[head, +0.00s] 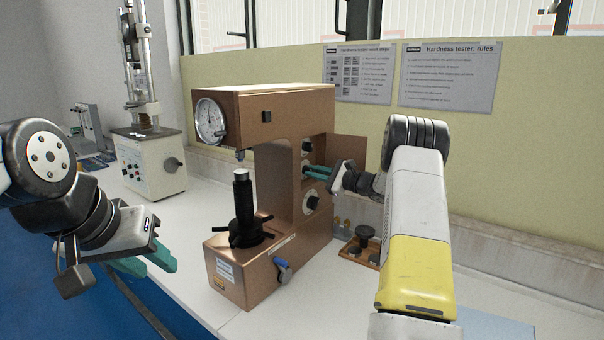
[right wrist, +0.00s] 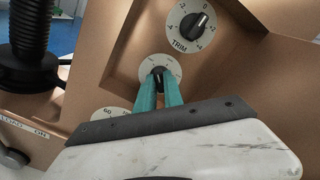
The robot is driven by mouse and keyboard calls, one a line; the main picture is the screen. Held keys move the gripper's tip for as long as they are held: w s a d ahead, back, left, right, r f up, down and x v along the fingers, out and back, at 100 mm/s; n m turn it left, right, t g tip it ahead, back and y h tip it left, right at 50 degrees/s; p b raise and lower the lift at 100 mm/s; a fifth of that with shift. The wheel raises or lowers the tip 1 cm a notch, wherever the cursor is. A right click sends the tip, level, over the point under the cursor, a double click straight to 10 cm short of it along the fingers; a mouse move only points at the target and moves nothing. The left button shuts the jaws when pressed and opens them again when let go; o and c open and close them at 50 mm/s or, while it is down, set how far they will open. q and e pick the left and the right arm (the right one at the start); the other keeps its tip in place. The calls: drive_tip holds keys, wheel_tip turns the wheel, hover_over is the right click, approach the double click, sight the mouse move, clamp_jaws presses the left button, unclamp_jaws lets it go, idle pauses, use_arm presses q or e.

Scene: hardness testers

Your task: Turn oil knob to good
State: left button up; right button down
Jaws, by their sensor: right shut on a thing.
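The copper-brown hardness tester (head: 275,100) stands on the white bench. On its side is a column of dials. In the right wrist view the teal fingers of my right gripper (right wrist: 159,80) are shut on the small black middle knob (right wrist: 158,71). This knob sits on a round pale dial whose lettering is too small to read, so I cannot tell its setting. In the head view my right gripper (head: 318,172) reaches the tester's side from the right, and its fingers hide the middle knob. My left gripper (head: 150,262) is open and empty at the left, near the bench edge.
A TRIM knob (right wrist: 195,24) lies above the held knob, and a numbered dial (right wrist: 109,113) lies partly hidden below. A black spindle with handles (head: 243,210) stands on the tester's base. A small wooden tray (head: 352,254) lies to the right. Another tester (head: 150,165) stands behind left.

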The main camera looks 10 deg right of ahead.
drive_tip(key=m, duration=0.4)
drive_tip(key=shift+m, duration=2.3)
drive_tip(key=c, duration=1.5)
unclamp_jaws()
drive_tip(key=shift+o, duration=0.2)
drive_tip(key=shift+d, duration=0.1)
drive_tip(key=v, duration=0.7)
drive_tip(key=shift+s+d, duration=0.2)
drive_tip(key=shift+s, duration=0.1)
